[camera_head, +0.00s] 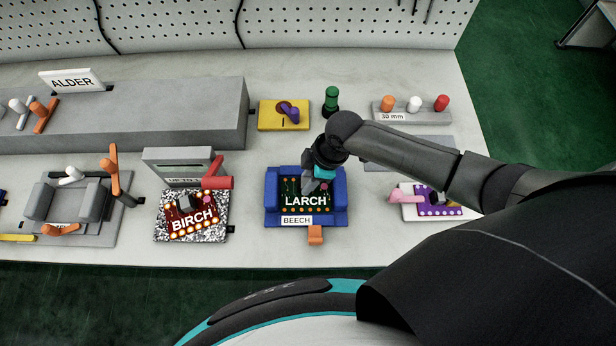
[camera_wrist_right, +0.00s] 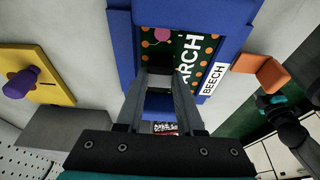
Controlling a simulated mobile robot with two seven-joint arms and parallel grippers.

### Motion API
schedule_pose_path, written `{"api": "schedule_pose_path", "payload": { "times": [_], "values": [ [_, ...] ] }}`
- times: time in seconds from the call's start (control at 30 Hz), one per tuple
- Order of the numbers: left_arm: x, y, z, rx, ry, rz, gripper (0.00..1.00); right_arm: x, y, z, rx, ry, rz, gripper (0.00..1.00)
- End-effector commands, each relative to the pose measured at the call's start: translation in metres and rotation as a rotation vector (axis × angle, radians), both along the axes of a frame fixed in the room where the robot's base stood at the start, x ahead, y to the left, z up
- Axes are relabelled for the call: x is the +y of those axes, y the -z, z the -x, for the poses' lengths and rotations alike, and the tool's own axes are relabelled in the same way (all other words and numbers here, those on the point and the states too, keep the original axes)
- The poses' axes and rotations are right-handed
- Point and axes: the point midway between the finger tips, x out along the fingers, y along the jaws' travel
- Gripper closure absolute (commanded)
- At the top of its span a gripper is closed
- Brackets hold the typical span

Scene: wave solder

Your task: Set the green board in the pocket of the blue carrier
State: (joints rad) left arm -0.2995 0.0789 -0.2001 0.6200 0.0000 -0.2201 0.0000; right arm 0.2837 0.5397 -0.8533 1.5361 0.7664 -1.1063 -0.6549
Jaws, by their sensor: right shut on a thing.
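The green board (camera_head: 292,188), lettered LARCH with orange dots, lies within the outline of the blue carrier (camera_head: 340,197), which is labelled BEECH. The right wrist view also shows the board (camera_wrist_right: 205,48) between the blue walls of the carrier (camera_wrist_right: 121,45). My right gripper (camera_head: 307,186) is over the board and shut on it, its fingers (camera_wrist_right: 160,82) closing near the board's middle on a part they largely hide. I cannot tell whether the board rests fully on the pocket floor.
An orange tab (camera_head: 315,235) sticks out at the carrier's front. A red BIRCH board (camera_head: 190,218) is to the left, a purple board (camera_head: 438,203) to the right. Behind are a yellow plate with a purple knob (camera_head: 291,113) and a green peg (camera_head: 331,98).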

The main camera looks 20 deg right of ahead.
Motion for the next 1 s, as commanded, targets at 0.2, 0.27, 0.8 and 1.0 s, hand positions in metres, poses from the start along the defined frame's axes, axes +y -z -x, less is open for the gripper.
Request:
{"api": "schedule_pose_path", "payload": {
  "times": [0.2,0.27,0.8,1.0],
  "values": [
    [0.0,0.001,0.0,0.0,0.0,0.0,0.5,0.0,0.001,0.0,0.0,0.0,-0.001,0.51],
    [0.0,0.001,0.0,0.0,0.0,0.0,0.5,0.0,0.001,0.0,0.0,0.0,-0.001,0.44],
    [0.001,0.001,0.0,0.0,0.0,-0.001,0.5,0.0,0.001,0.0,0.0,0.0,0.0,0.29],
    [0.001,-0.003,0.0,0.0,0.0,-0.001,0.5,-0.005,-0.013,0.001,-0.002,0.0,0.001,0.29]
  ]
}}
